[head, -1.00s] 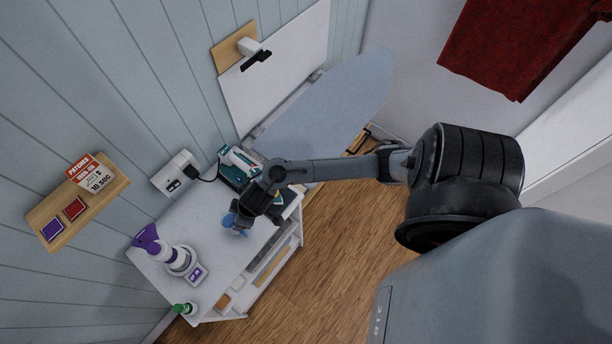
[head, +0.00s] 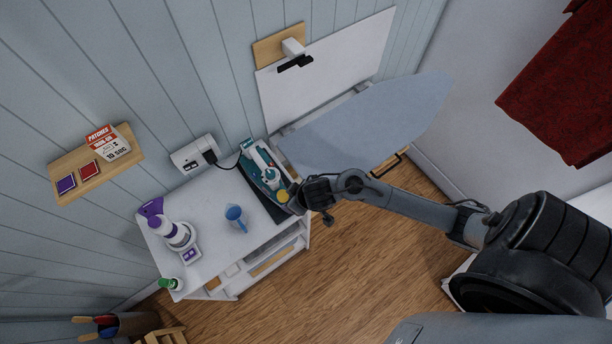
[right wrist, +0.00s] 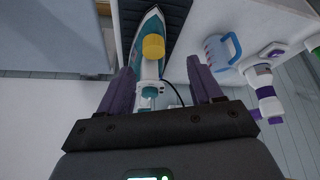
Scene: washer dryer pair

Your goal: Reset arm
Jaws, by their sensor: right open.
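My right gripper (head: 298,196) is at the right edge of the white cabinet top, beside the teal and white iron (head: 263,167). In the right wrist view its two dark fingers (right wrist: 159,66) are spread wide, with nothing held between them. The iron (right wrist: 149,70) lies beyond the fingers on a dark pad, and its round yellow part (right wrist: 153,46) shows between them. A clear blue-handled measuring jug (head: 236,217) stands on the cabinet top, apart from the gripper. My left gripper is in neither current view.
A purple-topped spray bottle (head: 171,231) and a green-capped bottle (head: 170,284) stand on the left of the cabinet top (head: 212,259). A cord joins the iron to a wall outlet (head: 193,155). An ironing board (head: 365,125) lies beyond. Wood floor is clear in front.

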